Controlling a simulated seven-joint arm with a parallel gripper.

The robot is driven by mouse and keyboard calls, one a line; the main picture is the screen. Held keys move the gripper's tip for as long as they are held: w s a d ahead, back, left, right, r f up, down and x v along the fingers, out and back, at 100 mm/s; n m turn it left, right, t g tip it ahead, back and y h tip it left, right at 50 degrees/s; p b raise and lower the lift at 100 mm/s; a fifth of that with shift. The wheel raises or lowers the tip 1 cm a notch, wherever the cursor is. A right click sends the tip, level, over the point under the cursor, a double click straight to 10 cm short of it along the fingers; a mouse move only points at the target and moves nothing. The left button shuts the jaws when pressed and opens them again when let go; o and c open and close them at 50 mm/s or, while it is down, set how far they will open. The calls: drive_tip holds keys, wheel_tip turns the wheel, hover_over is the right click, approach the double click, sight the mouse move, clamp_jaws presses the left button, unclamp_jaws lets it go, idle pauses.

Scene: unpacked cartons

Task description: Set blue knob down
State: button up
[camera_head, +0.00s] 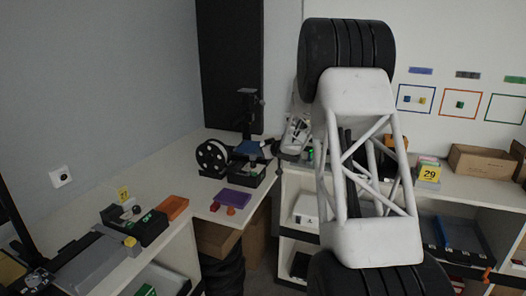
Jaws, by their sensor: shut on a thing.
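My arm's large white truss link and black joints fill the middle of the view. I cannot make out my gripper's fingertips behind them. A small white mechanical part (297,133) shows just left of the link, above the back corner of the counter, and I cannot tell if it is my wrist. I cannot make out a blue knob as such. A small blue item (407,99) is in the blue frame on the wall at right. A flat blue plate (248,147) lies on a dark machine at the back.
The left counter holds a black spool (212,158), a purple tray (238,201), red and orange pieces, an orange tray (173,207) and a dark device (135,224). A blue bin (455,240) is below.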

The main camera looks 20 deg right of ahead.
idle(0.8)
drive_tip(key=s+a+f+m+h, duration=0.1)
drive_tip(key=s+f+m+h, duration=0.1)
drive_tip(key=s+f, duration=1.55)
drive_tip(key=s+a+f+m+h, duration=0.1)
drive_tip(key=a+f, duration=2.6)
drive_tip(key=f, duration=0.2)
drive_tip(key=shift+s+a+f+t+h, duration=0.2)
drive_tip(key=shift+t+h, duration=0.1)
drive_tip(key=shift+h, duration=0.1)
drive_tip(key=shift+r, duration=0.1)
